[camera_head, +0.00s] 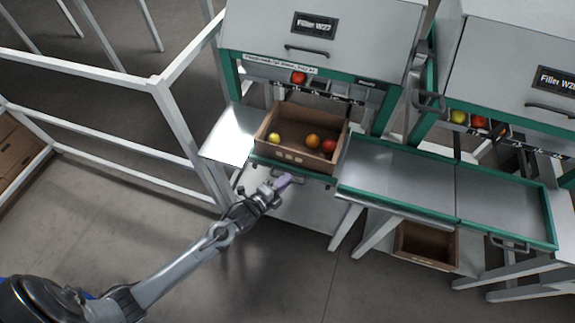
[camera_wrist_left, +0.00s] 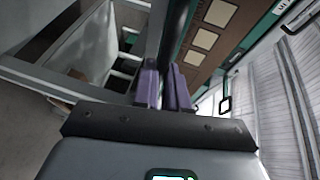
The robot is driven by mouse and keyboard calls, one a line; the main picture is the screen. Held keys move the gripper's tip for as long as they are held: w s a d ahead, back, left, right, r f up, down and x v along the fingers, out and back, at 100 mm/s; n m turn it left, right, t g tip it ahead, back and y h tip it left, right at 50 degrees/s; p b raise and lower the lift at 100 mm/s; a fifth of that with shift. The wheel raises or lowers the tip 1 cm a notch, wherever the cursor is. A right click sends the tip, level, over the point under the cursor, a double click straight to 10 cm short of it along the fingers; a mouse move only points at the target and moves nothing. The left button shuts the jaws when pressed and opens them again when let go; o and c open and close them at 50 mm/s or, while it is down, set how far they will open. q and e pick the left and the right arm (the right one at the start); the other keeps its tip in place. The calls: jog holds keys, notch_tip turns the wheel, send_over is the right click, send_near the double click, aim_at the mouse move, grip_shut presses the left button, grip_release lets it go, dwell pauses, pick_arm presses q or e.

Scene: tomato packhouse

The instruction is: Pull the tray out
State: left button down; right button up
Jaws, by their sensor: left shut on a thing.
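The green-edged tray (camera_head: 313,172) is under the filler labelled W27, with an open cardboard box (camera_head: 262,136) standing on it. The box holds a few tomatoes, yellow, orange and red. My left gripper (camera_head: 284,181) is at the tray's front edge, below the box, with its purple fingers shut on the tray's handle. In the left wrist view the purple fingers (camera_wrist_left: 165,85) are close together on a dark bar (camera_wrist_left: 176,35), beside the brown box wall (camera_wrist_left: 205,40). The fingers hide most of the grip. My right gripper is not in view.
The filler W27 (camera_head: 340,20) stands behind the box. Green-rimmed metal trays (camera_head: 395,175) extend to the right, with another empty box (camera_head: 425,245) below. A white frame (camera_head: 178,115) stands at left. The floor (camera_head: 290,270) in front is clear.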

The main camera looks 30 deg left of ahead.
pick_arm(q)
jog(key=shift+s+d, duration=0.15)
jog(key=shift+s, duration=0.35)
jog(key=c, duration=1.2)
grip_release()
jog(key=p+v, duration=0.2)
jog(key=v, duration=0.8)
jog(key=shift+s+r, duration=0.15)
jog(key=shift+s, duration=0.25)
jog(key=shift+p, duration=0.3)
